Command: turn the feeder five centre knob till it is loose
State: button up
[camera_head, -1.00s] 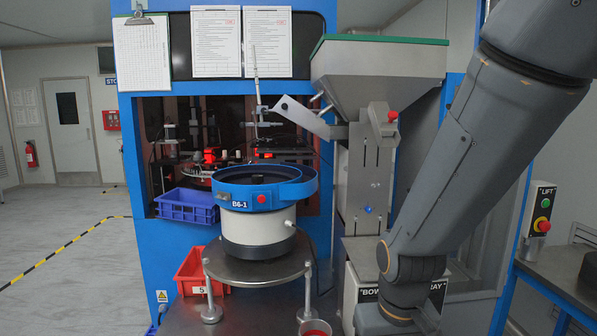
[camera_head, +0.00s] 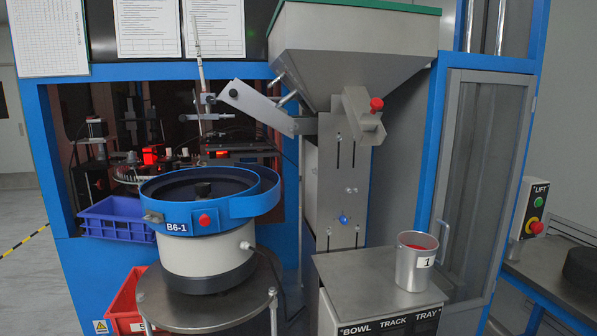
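A round feeder bowl with a blue rim (camera_head: 235,209) stands on a white and black drum base (camera_head: 208,262). Its front label seems to read B6-1. A red knob (camera_head: 204,220) sits on the bowl's front side. My gripper and arm are out of view, and nothing touches the bowl or centre knob.
The feeder stands on a round metal table (camera_head: 178,312). A metal cup (camera_head: 408,272) marked 1 stands on the cabinet at right. A grey hopper (camera_head: 350,50) and chute arm (camera_head: 255,106) rise behind. Blue (camera_head: 117,229) and red (camera_head: 122,305) bins sit at left.

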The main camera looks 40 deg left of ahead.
aim_at(203, 188)
jog(key=z, duration=0.5)
jog(key=k, duration=1.2)
jog(key=u, duration=1.95)
